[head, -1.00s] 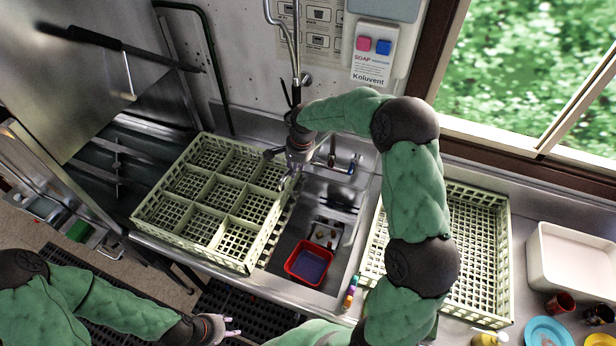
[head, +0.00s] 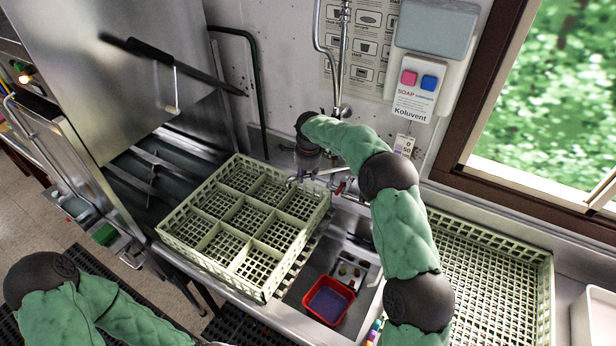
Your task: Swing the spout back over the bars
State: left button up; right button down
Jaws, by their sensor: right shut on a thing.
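The metal spout (head: 322,174) is behind the back right corner of the pale green rack, low by the wall. A red-marked tap part (head: 340,188) shows at its right end. My right gripper (head: 306,172) reaches in from the right and is shut on the spout; my dark wrist hides much of the grip. The bars (head: 318,232) show as a narrow slatted strip over the sink, along the right side of the rack. The rack hides part of them. My left arm is at the bottom left, its gripper out of the picture.
The compartmented rack (head: 246,272) stands left of the sink (head: 352,243). A red tub (head: 343,312) sits in the sink. A second rack (head: 492,262) lies on the right counter. A hose pipe (head: 343,50) hangs on the wall beside the soap dispenser (head: 415,90).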

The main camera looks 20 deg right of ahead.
jog(key=shift+w, duration=0.1)
jog(key=c, duration=0.9)
grip_release()
jog(key=shift+w, duration=0.15)
notch_tip(320, 180, up, 12)
jog(key=s, duration=0.2)
jog(key=shift+s, duration=0.2)
jog(key=shift+a+f, duration=0.1)
jog(key=shift+f, duration=0.15)
